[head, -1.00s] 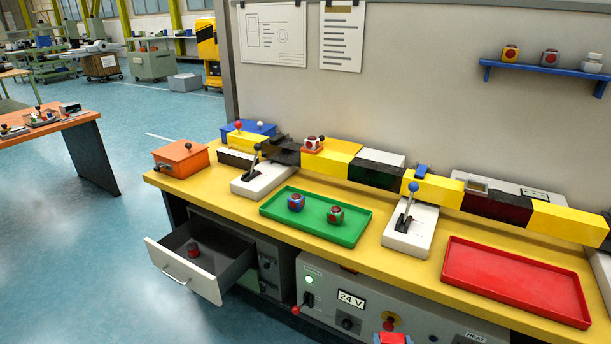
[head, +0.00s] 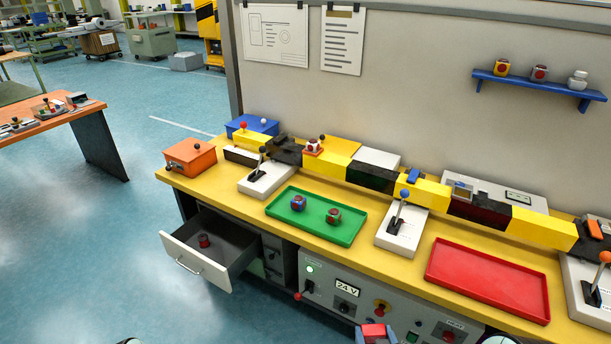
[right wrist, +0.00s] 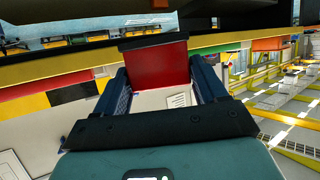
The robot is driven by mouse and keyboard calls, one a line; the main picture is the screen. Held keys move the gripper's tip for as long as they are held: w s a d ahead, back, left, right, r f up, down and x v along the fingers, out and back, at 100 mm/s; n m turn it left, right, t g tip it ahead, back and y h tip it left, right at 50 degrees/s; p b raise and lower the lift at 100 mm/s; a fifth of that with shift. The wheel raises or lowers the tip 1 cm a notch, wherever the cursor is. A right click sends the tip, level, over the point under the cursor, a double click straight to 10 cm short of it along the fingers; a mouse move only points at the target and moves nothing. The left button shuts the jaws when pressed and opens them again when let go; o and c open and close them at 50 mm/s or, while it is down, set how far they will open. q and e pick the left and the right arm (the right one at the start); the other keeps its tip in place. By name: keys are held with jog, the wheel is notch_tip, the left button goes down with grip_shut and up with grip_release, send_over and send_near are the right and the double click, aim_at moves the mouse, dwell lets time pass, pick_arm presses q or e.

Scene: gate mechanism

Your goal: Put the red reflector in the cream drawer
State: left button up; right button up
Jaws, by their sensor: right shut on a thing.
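My right gripper (head: 375,334) is at the bottom edge of the head view, in front of the bench. It is shut on a red block-like thing, the red reflector (head: 373,330). In the right wrist view the reflector (right wrist: 156,72) shows as a flat red face with a dark top edge, between the two blue fingers (right wrist: 160,88). The cream drawer (head: 206,272) stands open under the left part of the bench, left of and apart from the gripper. A small dark red thing (head: 204,241) lies inside it. My left gripper is not in view.
A control panel (head: 330,300) with knobs and a red-tipped lever is on the bench front between drawer and gripper. On the bench are a green tray (head: 345,237) with two cubes, an empty red tray (head: 480,285) and levers. Floor left of the drawer is clear.

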jog(key=shift+w+r+p, duration=0.15)
jog(key=shift+r+p, duration=0.55)
jog(key=shift+r, duration=0.1)
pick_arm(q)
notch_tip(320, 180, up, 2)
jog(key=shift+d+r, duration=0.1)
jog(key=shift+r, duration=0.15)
